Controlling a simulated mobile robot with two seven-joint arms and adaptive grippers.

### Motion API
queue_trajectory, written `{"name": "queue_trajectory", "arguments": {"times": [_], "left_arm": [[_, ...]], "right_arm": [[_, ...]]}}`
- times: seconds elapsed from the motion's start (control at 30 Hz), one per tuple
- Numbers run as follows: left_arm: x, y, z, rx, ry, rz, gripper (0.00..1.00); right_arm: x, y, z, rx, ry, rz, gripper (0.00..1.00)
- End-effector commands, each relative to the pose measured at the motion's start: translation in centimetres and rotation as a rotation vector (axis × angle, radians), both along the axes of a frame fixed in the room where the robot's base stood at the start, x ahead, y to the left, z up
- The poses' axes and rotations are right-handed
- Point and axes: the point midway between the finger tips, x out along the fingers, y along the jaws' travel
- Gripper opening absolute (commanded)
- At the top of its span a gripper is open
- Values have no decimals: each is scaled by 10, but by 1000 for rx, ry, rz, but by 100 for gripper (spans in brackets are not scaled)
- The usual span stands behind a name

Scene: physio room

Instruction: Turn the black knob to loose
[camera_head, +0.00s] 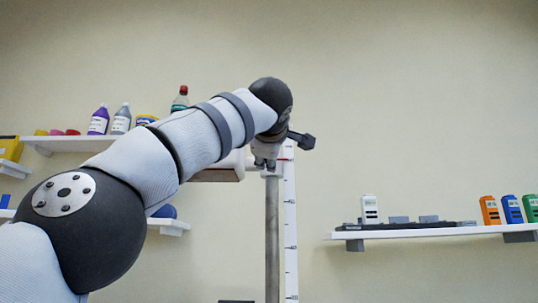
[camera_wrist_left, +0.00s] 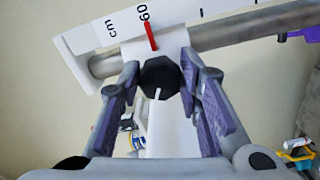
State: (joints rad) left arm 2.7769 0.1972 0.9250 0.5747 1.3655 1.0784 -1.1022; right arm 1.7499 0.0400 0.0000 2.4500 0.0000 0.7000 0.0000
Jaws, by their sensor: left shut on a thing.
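The black knob (camera_wrist_left: 160,77) shows in the left wrist view as a dark faceted disc with a white line pointing down toward my palm. My left gripper (camera_wrist_left: 160,72) is shut on it, with one finger on each side. The knob sits on a white slider (camera_wrist_left: 158,46) with a red mark near 60 on the cm scale (camera_wrist_left: 112,32). In the head view my left gripper (camera_head: 265,157) is at the upper part of the metal pole (camera_head: 272,235), and I cannot make out the knob. My right gripper is not in view.
A white scale strip (camera_head: 290,230) runs beside the pole. A shelf (camera_head: 80,145) with bottles is on the left wall, partly behind my arm. A right shelf (camera_head: 430,231) holds small coloured devices. The wall between the pole and the right shelf is clear.

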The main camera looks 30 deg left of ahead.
Motion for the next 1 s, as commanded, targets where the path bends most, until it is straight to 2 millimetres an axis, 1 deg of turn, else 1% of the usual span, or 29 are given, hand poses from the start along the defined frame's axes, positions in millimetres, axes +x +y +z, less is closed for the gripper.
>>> {"name": "queue_trajectory", "arguments": {"times": [1.0], "left_arm": [[0,0,2,-818,-502,-2,4]], "right_arm": [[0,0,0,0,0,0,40]]}}
